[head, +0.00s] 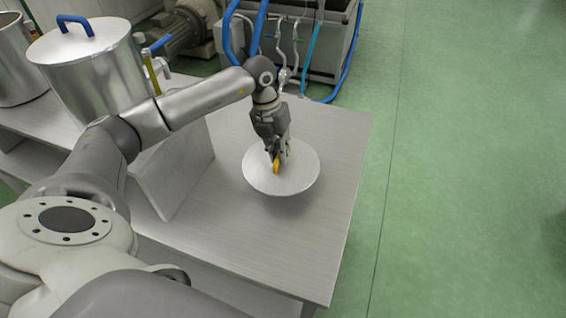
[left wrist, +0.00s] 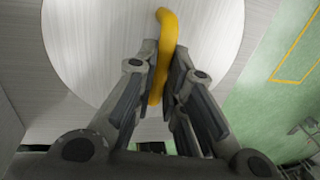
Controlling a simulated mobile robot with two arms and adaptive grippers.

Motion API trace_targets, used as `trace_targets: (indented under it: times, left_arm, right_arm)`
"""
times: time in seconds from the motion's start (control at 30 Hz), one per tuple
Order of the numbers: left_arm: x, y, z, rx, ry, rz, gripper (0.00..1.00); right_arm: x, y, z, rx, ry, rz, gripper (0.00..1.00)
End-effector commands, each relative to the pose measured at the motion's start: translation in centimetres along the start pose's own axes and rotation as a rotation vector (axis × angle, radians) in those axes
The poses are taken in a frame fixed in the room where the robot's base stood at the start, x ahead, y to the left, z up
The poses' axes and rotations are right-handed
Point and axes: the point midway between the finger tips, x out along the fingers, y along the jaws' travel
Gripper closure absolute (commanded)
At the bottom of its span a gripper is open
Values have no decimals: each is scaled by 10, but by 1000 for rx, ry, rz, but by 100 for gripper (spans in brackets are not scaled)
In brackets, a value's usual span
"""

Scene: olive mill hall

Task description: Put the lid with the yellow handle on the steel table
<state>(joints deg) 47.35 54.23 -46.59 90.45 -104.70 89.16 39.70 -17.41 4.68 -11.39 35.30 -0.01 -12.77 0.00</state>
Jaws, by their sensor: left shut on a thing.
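The lid (head: 295,180) is a round, pale metal disc with a yellow handle (head: 277,164). My left gripper (head: 276,156) is shut on the yellow handle from above. In the left wrist view the yellow handle (left wrist: 166,50) runs between the two fingers, and the lid (left wrist: 90,40) spreads beneath them. The lid is over the right part of the steel table (head: 240,240). A soft shadow shows below its front edge; I cannot tell for sure whether it touches the tabletop. My right gripper is not in view.
A large steel pot (head: 95,75) with a blue-handled lid stands at the left, with another pot (head: 14,60) beside it. An upright metal panel (head: 180,175) stands left of the lid. Machinery with blue hoses (head: 300,40) is behind the table. Green floor lies right.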

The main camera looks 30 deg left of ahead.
Motion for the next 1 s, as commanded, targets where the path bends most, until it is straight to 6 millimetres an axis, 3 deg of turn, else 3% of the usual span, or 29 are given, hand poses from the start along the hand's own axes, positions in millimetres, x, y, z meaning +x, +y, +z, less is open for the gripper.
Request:
trace_targets:
  times: [0.17,0.5,0.8,0.83,1.0]
  left_arm:
    - [17,3,1,0,-2,-2,100]
    - [54,10,0,1,-2,-3,100]
    - [58,11,1,2,-3,-2,100]
    - [59,11,0,2,-2,-2,87]
    - [58,11,0,1,-2,-1,67]
  right_arm:
    - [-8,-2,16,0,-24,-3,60]
    - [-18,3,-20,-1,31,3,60]
    - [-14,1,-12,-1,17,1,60]
    - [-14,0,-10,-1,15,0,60]
    - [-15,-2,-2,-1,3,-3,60]
